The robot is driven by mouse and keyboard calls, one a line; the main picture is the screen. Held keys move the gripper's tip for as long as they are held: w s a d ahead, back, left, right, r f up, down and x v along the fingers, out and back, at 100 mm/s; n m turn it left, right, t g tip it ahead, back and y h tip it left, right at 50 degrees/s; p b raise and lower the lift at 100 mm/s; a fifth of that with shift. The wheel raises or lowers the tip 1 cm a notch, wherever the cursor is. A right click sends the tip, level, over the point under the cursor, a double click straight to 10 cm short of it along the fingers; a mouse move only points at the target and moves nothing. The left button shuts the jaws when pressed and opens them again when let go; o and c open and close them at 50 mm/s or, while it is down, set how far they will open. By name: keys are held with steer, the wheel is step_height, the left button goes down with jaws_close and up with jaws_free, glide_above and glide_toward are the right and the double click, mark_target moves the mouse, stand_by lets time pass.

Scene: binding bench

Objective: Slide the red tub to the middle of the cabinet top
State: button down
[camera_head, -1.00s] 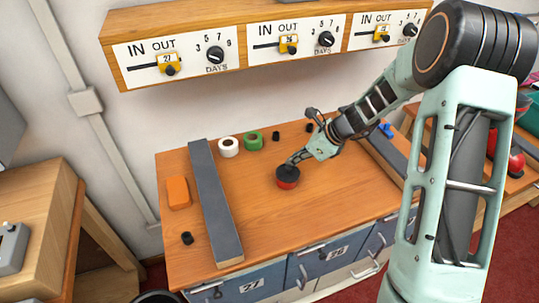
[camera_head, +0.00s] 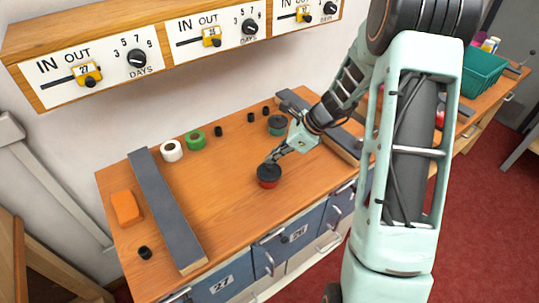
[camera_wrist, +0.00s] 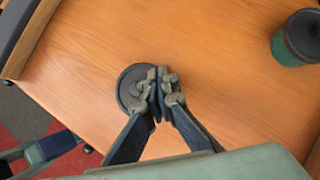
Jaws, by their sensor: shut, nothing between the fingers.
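The red tub (camera_head: 268,182) has a black lid and stands upright on the wooden cabinet top (camera_head: 215,190), between two dark grey bars and nearer the front edge. In the wrist view its round dark lid (camera_wrist: 128,88) shows just left of the fingers, which cover part of it. My gripper (camera_head: 271,161) is shut and empty, fingers pointing down at the tub's lid. The fingertips (camera_wrist: 157,82) overlap the lid's right side in the wrist view; I cannot tell whether they touch it.
Grey bars lie left (camera_head: 165,208) and right (camera_head: 322,125). A teal tub (camera_head: 277,125) with dark lid stands behind my gripper. A white roll (camera_head: 171,151), a green roll (camera_head: 196,140) and small black pieces line the back. An orange block (camera_head: 126,208) lies far left.

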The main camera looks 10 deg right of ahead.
steer(key=shift+r, duration=0.25)
steer(key=s+d, duration=0.1)
steer(key=d, duration=0.2)
steer(key=s+d+b, duration=0.1)
steer(key=d, duration=0.3)
steer(key=s+d, duration=0.2)
steer(key=d, duration=0.1)
steer(key=shift+s+d+r+b, duration=0.1)
steer(key=shift+d+b, duration=0.3)
